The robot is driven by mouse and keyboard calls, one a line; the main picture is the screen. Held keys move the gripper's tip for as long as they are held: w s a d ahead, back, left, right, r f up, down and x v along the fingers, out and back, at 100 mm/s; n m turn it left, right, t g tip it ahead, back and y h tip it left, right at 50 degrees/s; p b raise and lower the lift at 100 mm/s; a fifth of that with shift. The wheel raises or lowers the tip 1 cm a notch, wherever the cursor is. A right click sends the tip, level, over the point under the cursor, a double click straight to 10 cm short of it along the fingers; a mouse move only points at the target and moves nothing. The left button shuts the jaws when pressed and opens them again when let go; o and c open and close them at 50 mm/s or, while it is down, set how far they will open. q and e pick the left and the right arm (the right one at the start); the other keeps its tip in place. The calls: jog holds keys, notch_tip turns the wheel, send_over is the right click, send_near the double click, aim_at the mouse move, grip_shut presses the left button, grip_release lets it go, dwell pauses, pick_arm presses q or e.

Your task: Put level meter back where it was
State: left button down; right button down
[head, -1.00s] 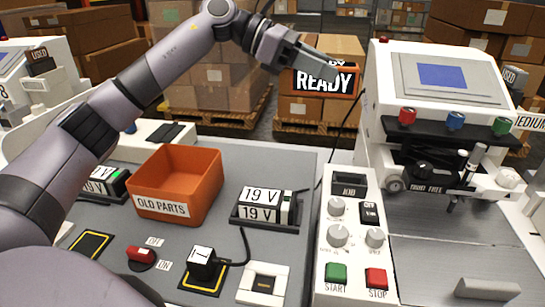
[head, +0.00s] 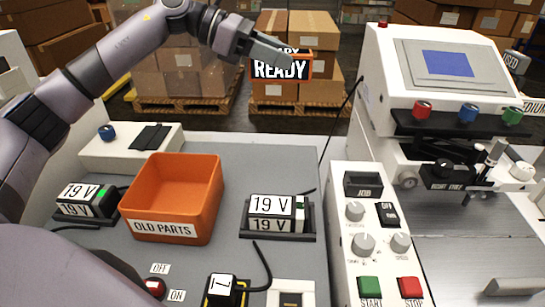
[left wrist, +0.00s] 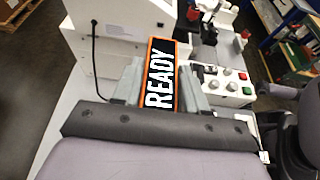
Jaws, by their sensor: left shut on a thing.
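My left gripper (head: 278,52) is at the top centre of the head view, raised above the back of the bench. It is shut on a black sign with an orange border that reads READY (head: 281,68). In the left wrist view the sign (left wrist: 161,75) sits between the two grey fingers. A small black box with a white label (head: 222,288) and a cable stands at the bottom edge of the head view. I cannot tell which thing is the level meter. My right gripper is not in view.
An orange OLD PARTS bin (head: 205,212) stands on the grey bench, between two 19 V units (head: 278,226) (head: 75,209). A white control panel (head: 345,235) and a machine with a blue screen (head: 447,64) stand at right. Boxes on pallets (head: 190,70) are behind.

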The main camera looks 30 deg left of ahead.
pick_arm(q)
jog(key=shift+a+f, duration=0.1)
notch_tip(320, 180, down, 19)
jog(key=shift+f+p, duration=0.15)
jog(key=shift+p, duration=0.45)
jog(key=shift+f, duration=0.25)
jog(key=shift+f, duration=0.15)
jog(key=c, duration=0.6)
grip_release()
